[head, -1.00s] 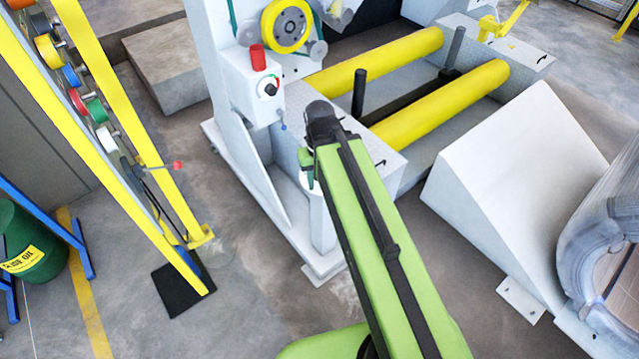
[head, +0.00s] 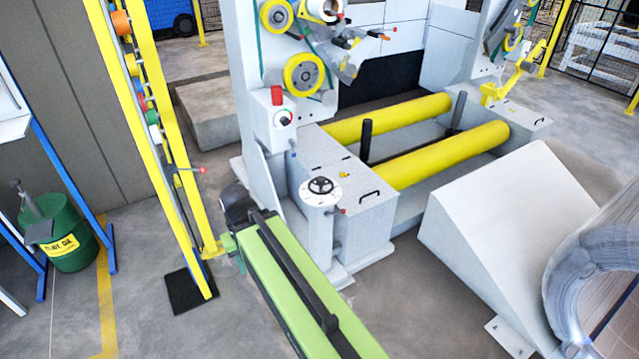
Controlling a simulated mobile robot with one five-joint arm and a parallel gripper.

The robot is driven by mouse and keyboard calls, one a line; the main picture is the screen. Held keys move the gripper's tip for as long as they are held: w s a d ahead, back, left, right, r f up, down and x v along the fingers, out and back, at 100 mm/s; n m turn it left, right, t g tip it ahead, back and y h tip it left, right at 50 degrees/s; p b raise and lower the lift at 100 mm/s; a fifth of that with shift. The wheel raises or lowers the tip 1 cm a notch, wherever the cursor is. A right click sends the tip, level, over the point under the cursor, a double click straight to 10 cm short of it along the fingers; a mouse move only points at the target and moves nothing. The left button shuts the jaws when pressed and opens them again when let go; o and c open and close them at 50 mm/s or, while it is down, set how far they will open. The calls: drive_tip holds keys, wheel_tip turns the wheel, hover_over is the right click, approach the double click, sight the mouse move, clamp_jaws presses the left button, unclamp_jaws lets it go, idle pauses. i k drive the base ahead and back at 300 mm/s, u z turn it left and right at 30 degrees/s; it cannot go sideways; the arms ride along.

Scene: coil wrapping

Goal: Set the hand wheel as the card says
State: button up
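The hand wheel (head: 321,185) is a small black spoked wheel lying on the round white top of a short pedestal (head: 321,222), beside the wrapping machine. A small red-tipped lever sticks out of the pedestal's right side. My green arm reaches in from the bottom of the head view, and its dark end is left of the pedestal, apart from the wheel. My gripper (head: 240,264) shows only as a small green part at the arm's left side; its fingers cannot be made out. I cannot make out a card with readable settings.
A grey control box (head: 281,122) with a red button and a dial stands behind the wheel. Two yellow rollers (head: 450,155) lie to the right. A yellow rack (head: 190,190) with coloured rolls stands left, and a white wedge block (head: 510,215) right.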

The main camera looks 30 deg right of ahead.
sight(321, 181)
drive_tip(key=i, duration=1.15)
drive_tip(key=u, duration=0.55)
